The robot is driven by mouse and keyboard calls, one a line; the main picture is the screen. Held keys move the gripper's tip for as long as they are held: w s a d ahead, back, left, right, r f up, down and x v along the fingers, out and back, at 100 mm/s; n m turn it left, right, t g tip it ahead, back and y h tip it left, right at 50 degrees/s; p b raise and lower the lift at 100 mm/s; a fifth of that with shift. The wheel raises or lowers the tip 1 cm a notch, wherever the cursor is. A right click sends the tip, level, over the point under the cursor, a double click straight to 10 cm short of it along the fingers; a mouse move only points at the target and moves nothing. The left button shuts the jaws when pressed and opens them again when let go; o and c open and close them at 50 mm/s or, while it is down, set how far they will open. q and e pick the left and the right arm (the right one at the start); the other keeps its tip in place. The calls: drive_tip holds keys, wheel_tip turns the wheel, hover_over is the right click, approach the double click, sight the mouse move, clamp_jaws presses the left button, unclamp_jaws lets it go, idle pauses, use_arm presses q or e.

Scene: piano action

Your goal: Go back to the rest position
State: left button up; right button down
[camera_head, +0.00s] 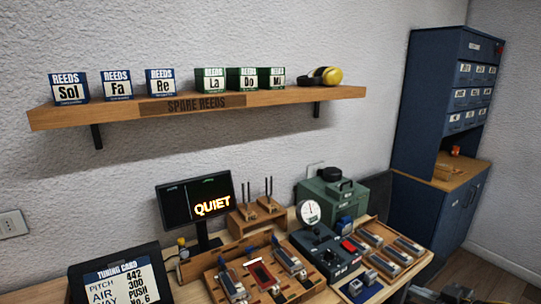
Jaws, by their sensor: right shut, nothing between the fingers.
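My right gripper (452,292) shows as a dark shape at the bottom edge, right of the bench, partly cut off by the frame. It is shut and empty, apart from the objects on the bench. My left gripper is not in view. The wooden bench (190,291) carries a wooden tray (208,270) of reed parts with a red-framed piece, a dark device (325,250) with a round dial gauge (310,212), and a wooden rack (395,246) with several metal reed pieces.
A screen (195,199) reads QUIET. A tuning card (118,284) stands at the left. A green case (333,196) sits at the back. The shelf (195,105) holds several reed boxes. A blue cabinet (432,130) stands at the right, with floor (490,275) in front.

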drive_tip(key=w+d+f+n+h, duration=0.1)
drive_tip(key=w+d+f+h, duration=0.25)
drive_tip(key=d+f, duration=0.3)
drive_tip(key=w+d+f+h, duration=0.2)
drive_tip(key=w+d+f, duration=0.2)
drive_tip(key=d+f, duration=0.25)
drive_tip(key=s+d+f+m+g+h, duration=0.15)
drive_tip(key=s+f, duration=0.45)
drive_tip(key=f, duration=0.6)
drive_tip(key=s+d+f+m+g+h, duration=0.15)
drive_tip(key=s+f, duration=0.35)
drive_tip(key=f, duration=0.7)
drive_tip(key=s+a+f+g, duration=0.2)
drive_tip(key=s+a+f, duration=0.2)
drive_tip(key=s+f, duration=0.5)
drive_tip(key=s+a+f+g, duration=0.2)
drive_tip(key=s+a+f, duration=0.4)
drive_tip(key=s, duration=0.5)
drive_tip(key=s+a+f+m+g, duration=0.1)
drive_tip(key=s+a+f, duration=0.3)
drive_tip(key=s+a, duration=0.4)
drive_tip(key=s+a+f+m+g+y, duration=0.1)
drive_tip(key=s+a+f+g, duration=0.2)
drive_tip(key=s+a, duration=0.5)
drive_tip(key=s, duration=0.6)
drive_tip(key=shift+s+f+m, duration=0.3)
drive_tip(key=shift+f, duration=0.1)
